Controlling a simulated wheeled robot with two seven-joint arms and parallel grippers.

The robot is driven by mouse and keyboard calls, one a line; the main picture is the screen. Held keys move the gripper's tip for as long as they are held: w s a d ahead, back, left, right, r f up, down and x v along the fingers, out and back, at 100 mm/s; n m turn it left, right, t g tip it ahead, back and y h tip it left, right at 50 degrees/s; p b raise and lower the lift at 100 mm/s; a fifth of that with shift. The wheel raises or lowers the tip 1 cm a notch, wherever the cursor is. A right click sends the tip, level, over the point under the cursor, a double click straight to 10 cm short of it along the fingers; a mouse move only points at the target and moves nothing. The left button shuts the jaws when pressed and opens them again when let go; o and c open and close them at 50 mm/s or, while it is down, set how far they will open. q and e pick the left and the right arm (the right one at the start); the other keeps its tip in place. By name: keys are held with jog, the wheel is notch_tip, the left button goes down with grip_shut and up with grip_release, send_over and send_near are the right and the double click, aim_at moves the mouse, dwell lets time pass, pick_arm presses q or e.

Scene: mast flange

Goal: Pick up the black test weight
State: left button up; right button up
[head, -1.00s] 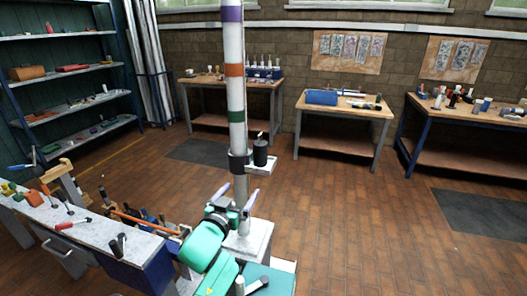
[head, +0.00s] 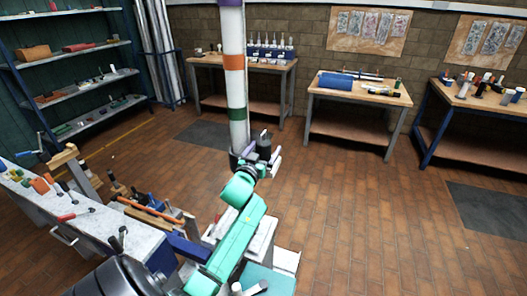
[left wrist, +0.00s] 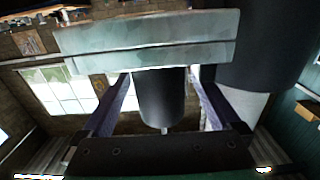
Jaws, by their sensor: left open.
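The black test weight (head: 264,145) is a dark upright cylinder with a thin top knob, beside the mast (head: 234,75). It is partly hidden by my left gripper (head: 268,157), which has reached it. In the left wrist view the weight (left wrist: 162,98) shows in the gap between the two purple fingers of my open left gripper (left wrist: 160,78), with space on both sides. The pale flange plate (left wrist: 150,42) crosses that view and hides one end of the weight. My right gripper is not in view.
A black collar (left wrist: 262,50) on the mast is close to the plate. A workbench (head: 100,230) with tools is at left. Shelves (head: 80,55) and tables (head: 345,95) stand along the walls.

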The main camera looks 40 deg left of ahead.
pick_arm(q)
jog(key=shift+x, duration=1.15)
jog(key=shift+s, duration=0.1)
grip_shut()
jog(key=shift+r, duration=0.1)
jog(key=shift+r, duration=0.1)
